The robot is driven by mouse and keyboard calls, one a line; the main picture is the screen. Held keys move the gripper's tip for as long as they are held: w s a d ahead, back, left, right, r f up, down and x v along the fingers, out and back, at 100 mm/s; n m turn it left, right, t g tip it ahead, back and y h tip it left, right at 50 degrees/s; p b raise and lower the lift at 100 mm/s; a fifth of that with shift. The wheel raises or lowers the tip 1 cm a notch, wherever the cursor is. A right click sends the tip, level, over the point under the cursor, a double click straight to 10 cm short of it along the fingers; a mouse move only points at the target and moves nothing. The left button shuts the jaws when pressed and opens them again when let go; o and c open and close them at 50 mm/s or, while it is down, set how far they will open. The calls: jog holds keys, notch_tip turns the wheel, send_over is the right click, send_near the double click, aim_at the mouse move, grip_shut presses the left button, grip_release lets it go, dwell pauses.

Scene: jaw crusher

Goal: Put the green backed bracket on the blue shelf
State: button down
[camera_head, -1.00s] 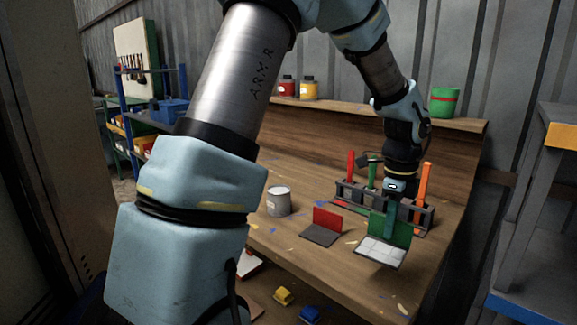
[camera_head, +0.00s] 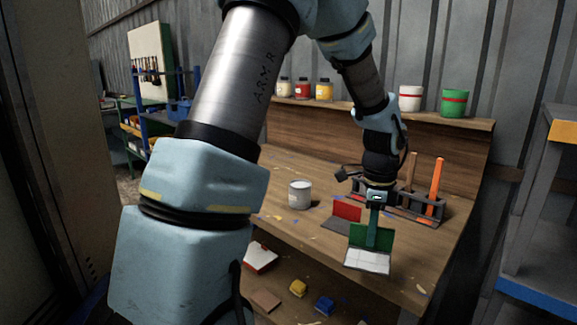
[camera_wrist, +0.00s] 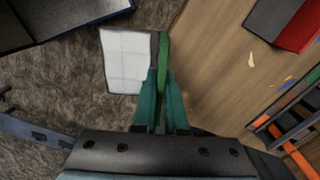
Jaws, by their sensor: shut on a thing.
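The green backed bracket (camera_head: 387,238) has an upright green plate and a white, tile-like base (camera_head: 368,263). My gripper (camera_head: 373,232) is shut on the green plate from above and holds the bracket near the workbench's front edge. In the wrist view, the teal fingers (camera_wrist: 162,105) grip the green plate (camera_wrist: 165,52), seen edge-on, and the white base (camera_wrist: 127,62) is over the floor. A grey shelf unit with a blue-edged lower board (camera_head: 535,305) stands at the right. A dark panel with blue edges (camera_wrist: 70,18) shows at the wrist view's upper left.
A red backed bracket (camera_head: 346,209) stands on the wooden workbench (camera_head: 290,225) behind mine. A rack with orange-handled tools (camera_head: 437,176) and a grey can (camera_head: 299,194) are also there. Jars and pots stand on the bench's back ledge. Small parts lie on the bench's lower shelf.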

jog(key=w+a+f+n, duration=0.3)
jog(key=a+f+n, duration=0.1)
jog(key=a+n, duration=0.3)
jog(key=w+a+f+n, duration=0.3)
jog(key=a+n, duration=0.4)
jog(key=a, duration=0.5)
jog(key=w+a+f+n, duration=0.3)
jog(key=a+f+n, duration=0.3)
jog(key=a+n, duration=0.2)
jog(key=shift+w+a, duration=0.35)
jog(key=shift+a, duration=0.65)
jog(key=shift+f, duration=0.1)
